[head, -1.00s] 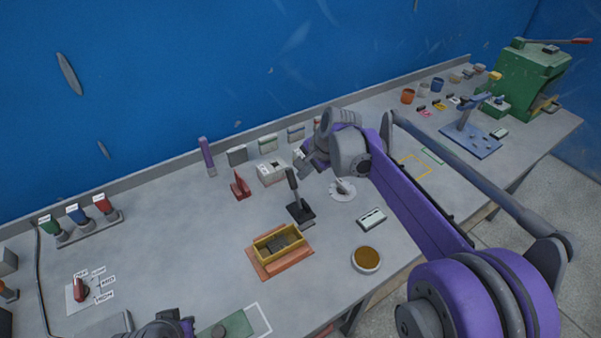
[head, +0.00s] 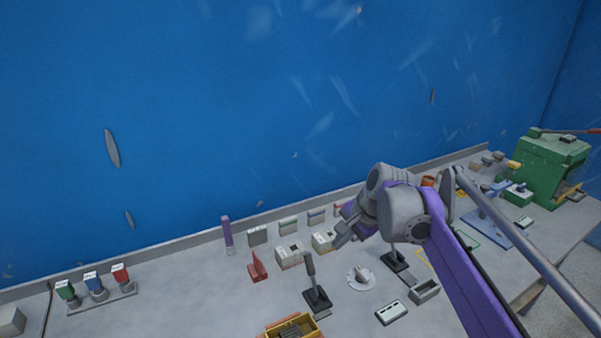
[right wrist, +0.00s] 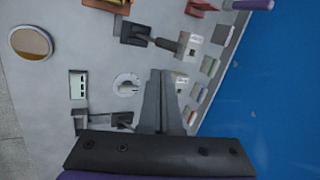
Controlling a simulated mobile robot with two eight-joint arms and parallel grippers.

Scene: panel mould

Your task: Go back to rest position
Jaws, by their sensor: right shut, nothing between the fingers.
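My right arm comes in from the right in the head view. Its gripper (head: 343,238) hangs above the back part of the bench, near a row of small blocks. In the right wrist view the two grey fingers (right wrist: 163,80) are together, shut with nothing between them. The gripper is apart from the bench items below it. My left gripper is not in view.
The grey bench (head: 190,285) runs along a blue wall (head: 270,110). A green press (head: 548,172) is at the far right.

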